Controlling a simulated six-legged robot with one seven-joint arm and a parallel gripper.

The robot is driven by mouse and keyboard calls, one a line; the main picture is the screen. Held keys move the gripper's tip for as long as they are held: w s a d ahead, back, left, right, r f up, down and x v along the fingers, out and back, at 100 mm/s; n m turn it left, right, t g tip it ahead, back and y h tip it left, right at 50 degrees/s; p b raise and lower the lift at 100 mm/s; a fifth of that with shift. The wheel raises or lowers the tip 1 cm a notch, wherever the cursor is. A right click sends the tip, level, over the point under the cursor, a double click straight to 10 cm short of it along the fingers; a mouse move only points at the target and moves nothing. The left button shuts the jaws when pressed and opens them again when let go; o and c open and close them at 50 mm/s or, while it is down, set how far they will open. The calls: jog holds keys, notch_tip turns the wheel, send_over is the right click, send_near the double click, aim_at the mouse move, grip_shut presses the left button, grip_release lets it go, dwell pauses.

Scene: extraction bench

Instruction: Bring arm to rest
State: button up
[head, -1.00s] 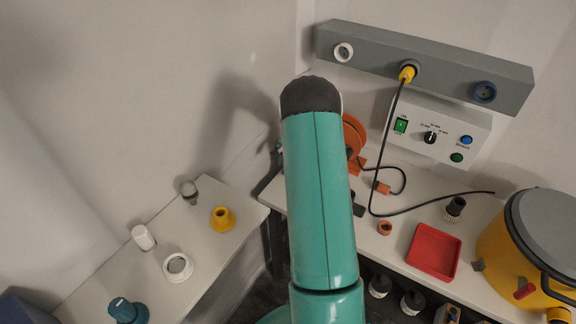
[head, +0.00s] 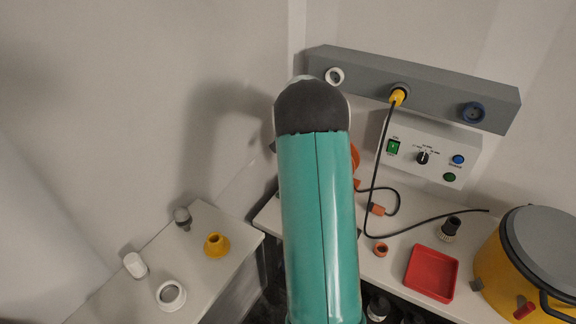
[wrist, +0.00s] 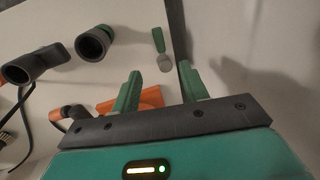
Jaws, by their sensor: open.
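My gripper (wrist: 158,88) shows in the wrist view with its two green fingers apart and nothing between them. It is over the white bench (wrist: 120,20), near an orange thing (wrist: 140,98) that is partly hidden behind the left finger. In the head view my green arm rises through the middle and hides the gripper and part of the bench behind it.
A grey rail (head: 430,98) carries a yellow plug (head: 398,97) with a black cable. Below it is a control box (head: 425,150). A red tray (head: 432,273) and a yellow pot (head: 500,270) stand at right. The left bench holds a yellow cone (head: 216,245) and a white ring (head: 171,295).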

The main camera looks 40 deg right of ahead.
dwell(0.3)
jog(key=s+a+r+n+t, duration=0.1)
jog(key=s+a+r+n, duration=0.15)
jog(key=a+r, duration=0.75)
jog(key=s+a+r+n, duration=0.2)
jog(key=a+r+n, duration=0.2)
jog(key=a+r, duration=0.55)
jog(key=s+a+n+t, duration=0.2)
jog(key=s+a+n, duration=0.6)
jog(key=s+a, duration=0.9)
jog(key=shift+s+a+r+h, duration=0.3)
jog(key=shift+s+a, duration=0.1)
jog(key=shift+a, duration=0.55)
